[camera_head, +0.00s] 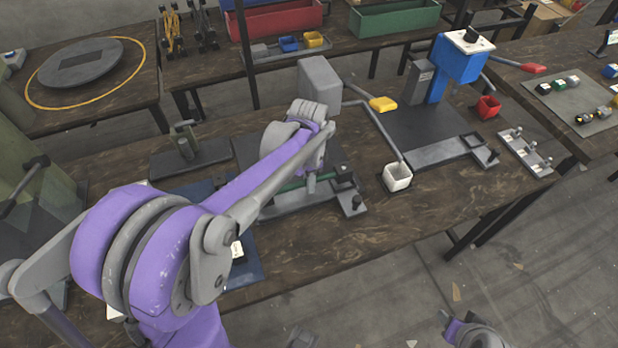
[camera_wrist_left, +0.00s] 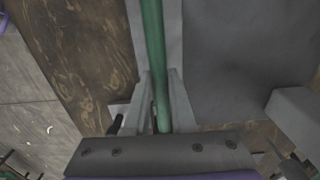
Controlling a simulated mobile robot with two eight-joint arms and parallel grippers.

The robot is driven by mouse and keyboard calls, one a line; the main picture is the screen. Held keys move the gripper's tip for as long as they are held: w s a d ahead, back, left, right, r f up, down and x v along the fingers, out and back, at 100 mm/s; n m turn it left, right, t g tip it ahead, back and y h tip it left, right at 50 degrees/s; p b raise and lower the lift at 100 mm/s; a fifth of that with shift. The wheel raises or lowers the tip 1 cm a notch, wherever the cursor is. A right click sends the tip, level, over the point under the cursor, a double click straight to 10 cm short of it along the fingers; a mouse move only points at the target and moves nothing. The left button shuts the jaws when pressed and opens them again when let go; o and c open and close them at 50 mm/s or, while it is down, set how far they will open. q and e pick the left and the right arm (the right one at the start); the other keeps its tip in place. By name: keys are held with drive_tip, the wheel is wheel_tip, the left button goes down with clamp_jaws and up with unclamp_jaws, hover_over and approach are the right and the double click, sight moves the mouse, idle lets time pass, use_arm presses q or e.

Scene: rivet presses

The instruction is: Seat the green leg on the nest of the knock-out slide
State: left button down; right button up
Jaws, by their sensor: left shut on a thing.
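The green leg (camera_wrist_left: 152,40) is a thin green rod in the left wrist view. It runs between the two grey fingers of my left gripper (camera_wrist_left: 160,82), which is shut on it. In the head view my left gripper (camera_head: 312,186) is low over the left press's grey slide (camera_head: 305,202), and a short piece of the green leg (camera_head: 291,186) shows beside it. In the wrist view the leg lies along the grey slide strip (camera_wrist_left: 175,35). My arm hides part of the slide, and I cannot tell whether the leg touches its nest.
The blue press (camera_head: 458,62) stands at the right, with its own slide (camera_head: 440,152). A toggle clamp fixture (camera_head: 188,150) stands left. The front right of the bench is clear.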

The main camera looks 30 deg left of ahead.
use_arm(q)
drive_tip(key=shift+f, duration=0.4)
drive_tip(key=shift+f+b, duration=0.65)
drive_tip(key=shift+f, duration=0.05)
idle(0.4)
drive_tip(key=c, duration=0.7)
unclamp_jaws()
wheel_tip(320, 180, up, 11)
drive_tip(key=shift+f+p, duration=0.1)
drive_tip(key=shift+p, duration=0.45)
drive_tip(key=s+d+f+n+t+p, duration=0.1)
drive_tip(key=s+d+n, duration=0.1)
drive_tip(key=s, duration=0.3)
drive_tip(key=s+d+f+n+t+p, duration=0.1)
drive_tip(key=s+d+n+t, duration=0.1)
drive_tip(key=s, duration=0.3)
drive_tip(key=s+d+f+n+t+p, duration=0.1)
drive_tip(key=s+d+n+t, duration=0.1)
drive_tip(key=s+d+n, duration=0.1)
drive_tip(key=shift+s+f+n, duration=0.2)
drive_tip(key=shift+s+n, duration=0.1)
drive_tip(key=shift+s, duration=0.35)
drive_tip(key=shift+s+f+n, duration=0.15)
drive_tip(key=shift+s+n, duration=0.15)
drive_tip(key=shift+s, duration=0.3)
